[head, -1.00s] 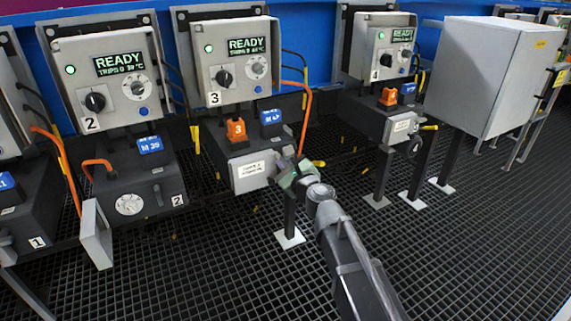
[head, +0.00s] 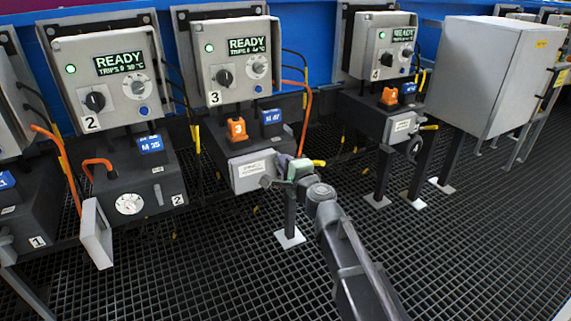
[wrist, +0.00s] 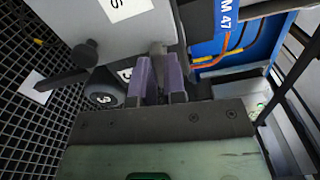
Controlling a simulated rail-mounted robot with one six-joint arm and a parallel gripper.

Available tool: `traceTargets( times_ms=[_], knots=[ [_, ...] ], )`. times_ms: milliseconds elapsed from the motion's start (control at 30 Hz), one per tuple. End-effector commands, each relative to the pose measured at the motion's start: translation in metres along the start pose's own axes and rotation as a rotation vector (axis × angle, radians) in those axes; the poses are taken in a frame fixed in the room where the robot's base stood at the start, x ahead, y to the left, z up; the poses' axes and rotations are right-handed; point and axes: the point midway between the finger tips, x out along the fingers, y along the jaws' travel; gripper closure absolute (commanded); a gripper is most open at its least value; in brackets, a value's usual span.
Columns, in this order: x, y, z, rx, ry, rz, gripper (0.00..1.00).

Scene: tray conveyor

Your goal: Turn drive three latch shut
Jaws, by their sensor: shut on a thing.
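Drive three's control box (head: 238,60), marked 3, reads READY with a green lamp. Below it, its dark motor unit (head: 212,132) has a light grey terminal cover (head: 247,172), which looks down flat. My gripper (head: 284,163) is at the right end of that cover. In the wrist view, my gripper's purple fingers (wrist: 158,80) are shut on a small grey latch piece (wrist: 157,49) beside the cover (wrist: 95,18). The fingers and gripper body hide much of the latch, so I cannot tell its exact angle.
An orange tag (head: 236,130) marked 3 and a blue plate (head: 271,117) sit above the cover. Drive two (head: 135,180), with an open grey flap (head: 97,235), is left. Drive four (head: 385,118) and a large grey cabinet (head: 490,75) are right. Grating in front is mostly clear.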

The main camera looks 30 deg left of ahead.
Motion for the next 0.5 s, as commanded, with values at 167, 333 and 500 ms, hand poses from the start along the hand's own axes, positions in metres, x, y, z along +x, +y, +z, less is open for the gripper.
traceTargets(
  times_ms=[167, 333, 500],
  knots=[
    [-0.0008, 0.0004, 0.0001, -0.084, 0.000, 0.000, 1.00],
    [-0.0008, 0.0005, 0.0001, -0.129, 0.000, 0.000, 1.00],
    [-0.0009, 0.0005, 0.0001, -0.146, 0.000, 0.000, 1.00]
  ],
)
